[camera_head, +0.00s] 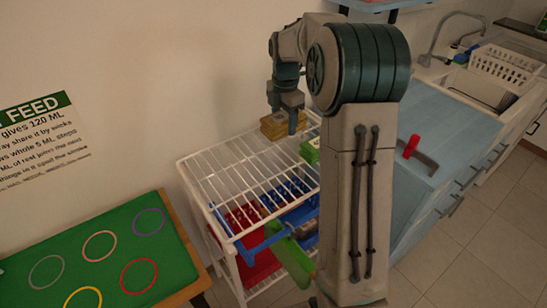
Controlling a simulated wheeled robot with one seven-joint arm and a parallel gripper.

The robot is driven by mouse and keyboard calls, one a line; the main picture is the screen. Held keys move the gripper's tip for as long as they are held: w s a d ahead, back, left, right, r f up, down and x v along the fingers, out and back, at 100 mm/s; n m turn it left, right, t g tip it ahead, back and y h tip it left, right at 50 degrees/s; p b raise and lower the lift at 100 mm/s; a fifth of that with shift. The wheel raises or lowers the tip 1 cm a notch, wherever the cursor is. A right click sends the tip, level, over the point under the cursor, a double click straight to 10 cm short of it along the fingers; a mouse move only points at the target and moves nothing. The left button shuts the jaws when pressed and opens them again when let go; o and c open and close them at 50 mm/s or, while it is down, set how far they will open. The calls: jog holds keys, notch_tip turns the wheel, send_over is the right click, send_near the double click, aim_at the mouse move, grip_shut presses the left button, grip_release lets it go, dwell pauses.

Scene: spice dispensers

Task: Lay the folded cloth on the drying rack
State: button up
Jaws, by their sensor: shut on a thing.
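My gripper (288,124) points down over the far end of the white wire drying rack (222,178). It is shut on a small tan folded cloth (270,128), which shows beside and behind the fingers. The cloth is at the rack's far end, near the wall. I cannot tell whether its underside touches the wires. My arm hides the right side of the rack.
A green item (310,150) is at the rack's far right, partly behind my arm. Red and blue bins (236,217) show under the wires. The rack's near and middle top is bare. A green board with coloured rings (115,255) lies left. A blue counter (440,125) stands right.

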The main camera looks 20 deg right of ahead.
send_over(264, 181)
notch_tip(264, 181, down, 7)
jog(key=shift+s+r+p, duration=0.1)
jog(key=shift+p, duration=0.25)
jog(key=shift+f, duration=2.05)
jog(key=shift+f, duration=0.1)
jog(key=o, duration=1)
jog(key=shift+o, duration=0.2)
